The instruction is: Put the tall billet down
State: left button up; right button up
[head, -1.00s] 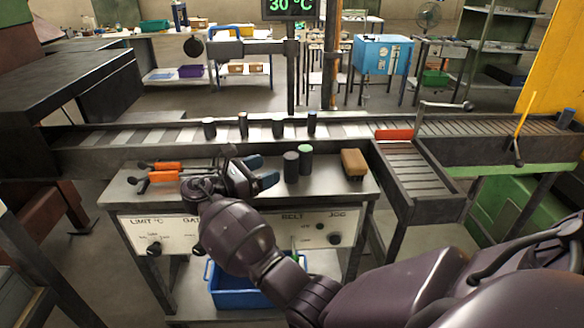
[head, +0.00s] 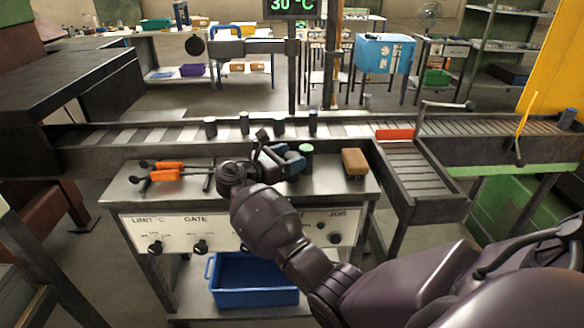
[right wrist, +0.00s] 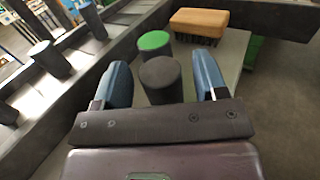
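My right gripper (head: 290,160) is low over the console top, coming at a dark grey billet from the left. In the right wrist view its two blue fingers (right wrist: 162,82) stand apart on either side of the upright dark billet (right wrist: 161,78), with gaps on both sides. The gripper hides most of this billet in the head view. A green-topped billet (head: 305,154) stands upright just beyond it and also shows in the right wrist view (right wrist: 154,44). I cannot tell which billet is the tall one. My left gripper is not in view.
Several dark billets (head: 279,127) stand on the roller conveyor (head: 170,134) behind the console. A brown brush (head: 355,163) lies on the console's right, and orange-handled tools (head: 165,172) lie on its left. A blue bin (head: 253,280) sits on the shelf below.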

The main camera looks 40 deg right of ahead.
grip_shut()
jog(key=shift+r, duration=0.15)
